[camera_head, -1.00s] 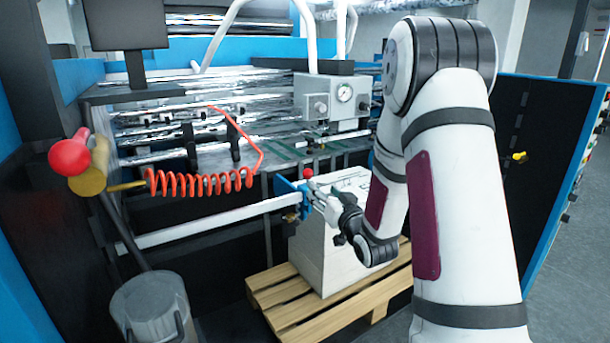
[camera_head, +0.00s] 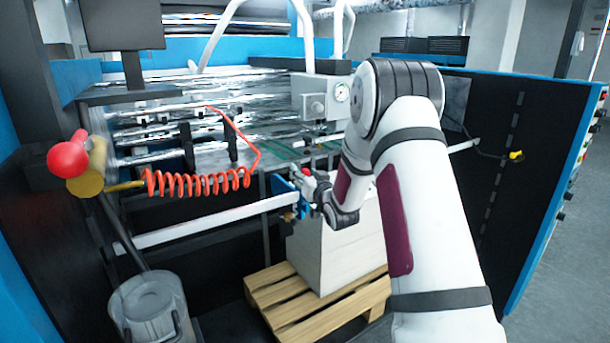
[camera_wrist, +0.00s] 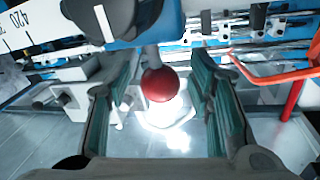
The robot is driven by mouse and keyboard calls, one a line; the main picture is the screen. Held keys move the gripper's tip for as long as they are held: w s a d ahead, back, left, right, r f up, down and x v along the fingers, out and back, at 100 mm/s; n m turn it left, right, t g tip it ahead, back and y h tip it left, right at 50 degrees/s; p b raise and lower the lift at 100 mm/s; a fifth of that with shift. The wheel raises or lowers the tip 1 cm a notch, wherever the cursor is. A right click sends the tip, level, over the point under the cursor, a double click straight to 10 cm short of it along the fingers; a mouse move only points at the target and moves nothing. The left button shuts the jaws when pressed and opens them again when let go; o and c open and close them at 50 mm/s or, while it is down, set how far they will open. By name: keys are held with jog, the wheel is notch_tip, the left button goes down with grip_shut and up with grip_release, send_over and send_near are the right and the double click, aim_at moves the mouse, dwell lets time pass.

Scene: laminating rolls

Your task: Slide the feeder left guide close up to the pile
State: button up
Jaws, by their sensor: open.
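The feeder left guide (camera_head: 281,188) is a blue plate with a red knob (camera_head: 306,172), on the white rail at the left edge of the pile. The pile (camera_head: 330,250) is a tall white stack. My gripper partly covers its top, and I cannot tell the gap between guide and pile. My gripper (camera_head: 308,192) is at the guide. In the wrist view the red knob (camera_wrist: 160,84) stands between the spread green-padded fingers of my gripper (camera_wrist: 165,105), with space on both sides. The fingers do not appear to touch it.
The white rail (camera_head: 210,223) runs across the feeder and bears a number scale (camera_wrist: 15,32). The pile stands on a wooden pallet (camera_head: 300,310). A coiled red hose (camera_head: 200,183) hangs left of the guide. A grey bin (camera_head: 150,305) stands at the lower left.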

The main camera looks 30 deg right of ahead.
grip_shut()
jog(key=d, duration=0.7)
jog(key=shift+w+d+b, duration=0.15)
jog(key=shift+d+b, duration=0.1)
jog(key=shift+b, duration=0.15)
grip_release()
jog(key=s+a, duration=0.2)
jog(key=s, duration=1)
